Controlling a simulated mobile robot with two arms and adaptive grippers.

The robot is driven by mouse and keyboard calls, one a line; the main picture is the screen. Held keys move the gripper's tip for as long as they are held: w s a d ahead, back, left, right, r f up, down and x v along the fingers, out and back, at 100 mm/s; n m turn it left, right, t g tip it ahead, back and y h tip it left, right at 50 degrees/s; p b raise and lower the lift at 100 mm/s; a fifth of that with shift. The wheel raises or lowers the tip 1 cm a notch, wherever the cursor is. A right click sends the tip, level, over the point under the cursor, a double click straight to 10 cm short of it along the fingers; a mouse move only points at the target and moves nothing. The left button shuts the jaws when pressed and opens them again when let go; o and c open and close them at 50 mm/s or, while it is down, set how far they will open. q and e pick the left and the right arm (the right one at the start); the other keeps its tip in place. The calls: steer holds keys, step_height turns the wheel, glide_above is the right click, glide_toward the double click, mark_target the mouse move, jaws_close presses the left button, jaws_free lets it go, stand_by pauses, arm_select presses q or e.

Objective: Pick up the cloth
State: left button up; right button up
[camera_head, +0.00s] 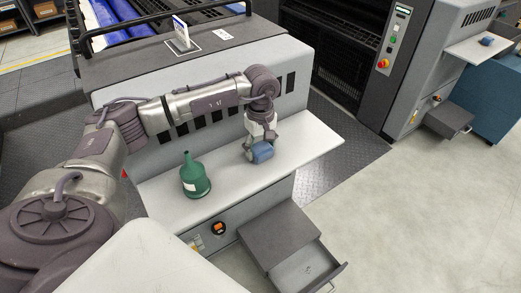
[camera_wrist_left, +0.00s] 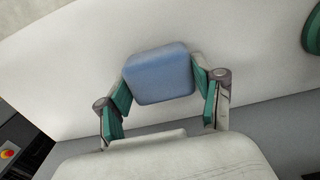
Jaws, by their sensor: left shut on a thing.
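The cloth (camera_head: 263,152) is a small blue rounded pad at the white shelf of the grey machine. In the left wrist view the cloth (camera_wrist_left: 158,73) sits between the fingertips. My left gripper (camera_head: 257,150) reaches down over the shelf and is shut on the cloth. In the left wrist view its green-padded fingers (camera_wrist_left: 160,85) touch both sides of the cloth. I cannot tell whether the cloth still touches the shelf. My right gripper is not in view.
A green bottle (camera_head: 195,177) stands on the white shelf (camera_head: 232,178), left of the gripper. An open drawer (camera_head: 305,268) juts out below. Another machine (camera_head: 408,70) with a shelf and a blue cabinet (camera_head: 495,98) stand at the right. The floor at the right is clear.

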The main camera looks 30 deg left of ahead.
mark_target(261, 147)
arm_select(q)
steer(key=shift+r, duration=0.65)
step_height(261, 147, up, 3)
steer(key=shift+f, duration=0.1)
steer(key=s+d+r+b, duration=0.1)
steer(key=s+d+r, duration=0.3)
steer(key=d+r, duration=0.3)
steer(key=d, duration=0.4)
